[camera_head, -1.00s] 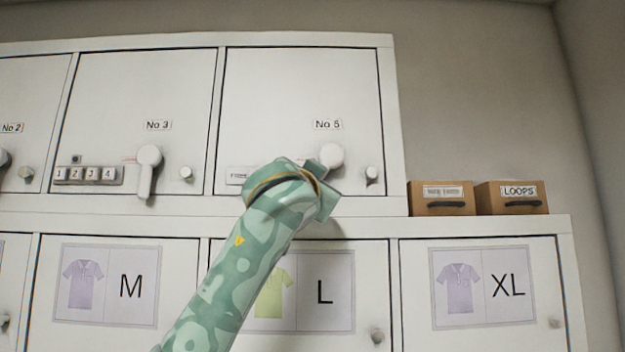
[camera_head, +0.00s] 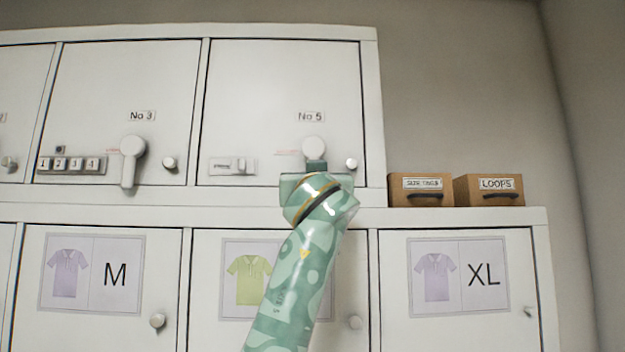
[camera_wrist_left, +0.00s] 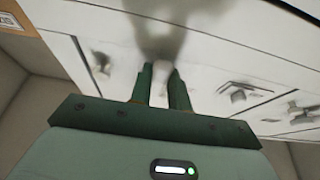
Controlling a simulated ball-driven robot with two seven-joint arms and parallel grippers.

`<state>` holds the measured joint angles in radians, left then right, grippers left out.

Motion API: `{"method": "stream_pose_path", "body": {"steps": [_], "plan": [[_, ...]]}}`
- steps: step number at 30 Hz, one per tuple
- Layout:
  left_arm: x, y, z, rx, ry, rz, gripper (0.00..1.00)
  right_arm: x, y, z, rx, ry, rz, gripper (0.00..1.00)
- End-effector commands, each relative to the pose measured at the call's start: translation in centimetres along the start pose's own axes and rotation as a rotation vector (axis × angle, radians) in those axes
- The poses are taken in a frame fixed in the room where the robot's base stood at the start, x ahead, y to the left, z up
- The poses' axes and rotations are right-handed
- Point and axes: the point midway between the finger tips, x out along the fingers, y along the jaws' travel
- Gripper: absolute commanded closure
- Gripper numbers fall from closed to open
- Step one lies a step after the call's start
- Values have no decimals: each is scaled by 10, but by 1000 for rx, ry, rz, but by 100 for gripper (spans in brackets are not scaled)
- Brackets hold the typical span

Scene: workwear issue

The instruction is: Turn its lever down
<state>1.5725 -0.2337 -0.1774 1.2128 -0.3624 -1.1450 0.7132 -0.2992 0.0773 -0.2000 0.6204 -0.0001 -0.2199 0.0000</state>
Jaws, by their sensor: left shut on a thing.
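The No 5 locker door (camera_head: 270,90) is closed in the head view. Its white round lever hub (camera_head: 313,148) shows just above my left gripper (camera_head: 316,168). The gripper is directly below the hub and shut on the lever, whose handle is mostly hidden behind it. The lever appears to point straight down. My right gripper is in neither view.
Two brown boxes (camera_head: 420,190) (camera_head: 489,190) stand at the right on the lower lockers.

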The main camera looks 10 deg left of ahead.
Motion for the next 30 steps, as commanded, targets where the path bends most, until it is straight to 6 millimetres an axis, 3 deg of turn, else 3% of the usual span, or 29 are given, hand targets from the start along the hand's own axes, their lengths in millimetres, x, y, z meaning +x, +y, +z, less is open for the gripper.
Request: {"method": "stream_pose_path", "body": {"steps": [12,13,15,25,30], "plan": [[0,0,-2,-10,4,-2,100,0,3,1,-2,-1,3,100],[0,0,-2,-11,4,-2,76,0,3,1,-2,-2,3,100],[0,0,-2,-10,4,-2,60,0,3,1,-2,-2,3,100],[-4,0,0,-9,3,-2,60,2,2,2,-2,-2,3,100],[-30,1,4,-13,2,0,60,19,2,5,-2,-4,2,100]]}}
